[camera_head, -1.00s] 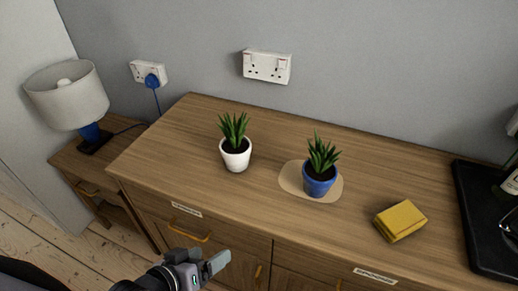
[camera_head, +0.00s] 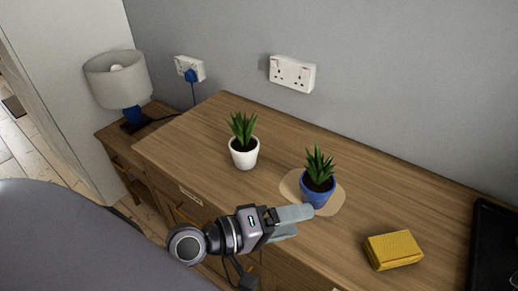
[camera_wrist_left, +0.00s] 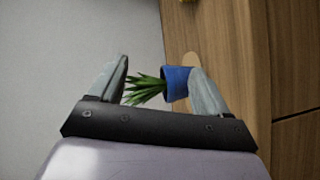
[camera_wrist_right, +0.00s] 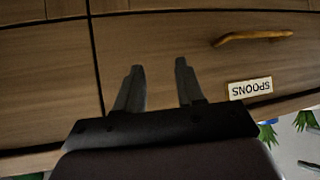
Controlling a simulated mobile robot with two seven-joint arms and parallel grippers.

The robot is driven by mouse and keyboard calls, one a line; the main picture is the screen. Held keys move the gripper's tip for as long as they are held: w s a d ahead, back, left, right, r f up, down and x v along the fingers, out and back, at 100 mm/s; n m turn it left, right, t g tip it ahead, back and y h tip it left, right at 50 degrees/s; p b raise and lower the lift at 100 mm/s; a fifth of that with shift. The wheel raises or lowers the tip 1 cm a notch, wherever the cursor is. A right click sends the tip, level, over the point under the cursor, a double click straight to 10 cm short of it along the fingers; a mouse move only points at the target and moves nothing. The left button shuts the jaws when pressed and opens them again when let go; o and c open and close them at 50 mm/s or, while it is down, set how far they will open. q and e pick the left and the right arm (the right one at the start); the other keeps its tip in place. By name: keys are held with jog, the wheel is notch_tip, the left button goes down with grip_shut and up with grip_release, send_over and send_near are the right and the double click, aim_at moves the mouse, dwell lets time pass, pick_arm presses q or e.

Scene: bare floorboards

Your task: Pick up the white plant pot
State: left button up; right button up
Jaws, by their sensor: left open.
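The white plant pot (camera_head: 244,158) stands upright on the wooden dresser top in the head view, with a spiky green plant in it. My left gripper (camera_head: 300,220) is open and empty, at the dresser's front edge. It is right of and nearer than the white pot, apart from it, and its tips overlap the blue pot (camera_head: 317,195) in the picture. In the left wrist view the blue pot (camera_wrist_left: 177,82) shows between the open fingers (camera_wrist_left: 160,72); contact cannot be told. My right gripper (camera_wrist_right: 159,68) is open and empty, facing drawer fronts.
The blue pot stands on a pale round mat (camera_head: 333,203). A yellow block (camera_head: 393,250) and a black tray (camera_head: 492,245) lie to the right. A lamp (camera_head: 118,82) stands at left.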

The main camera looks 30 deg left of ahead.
pick_arm(q)
jog(key=w+a+r+n+t, duration=0.4)
jog(key=n, duration=0.3)
jog(key=n+t+y, duration=0.1)
jog(key=n+y, duration=1.4)
jog(key=n, duration=0.9)
send_near(241, 138)
jog(key=x, duration=0.5)
jog(key=shift+w+d, duration=0.1)
jog(key=shift+w, duration=0.05)
jog(key=shift+x, duration=3.5)
jog(key=c, duration=1.2)
jog(key=shift+c, duration=0.9)
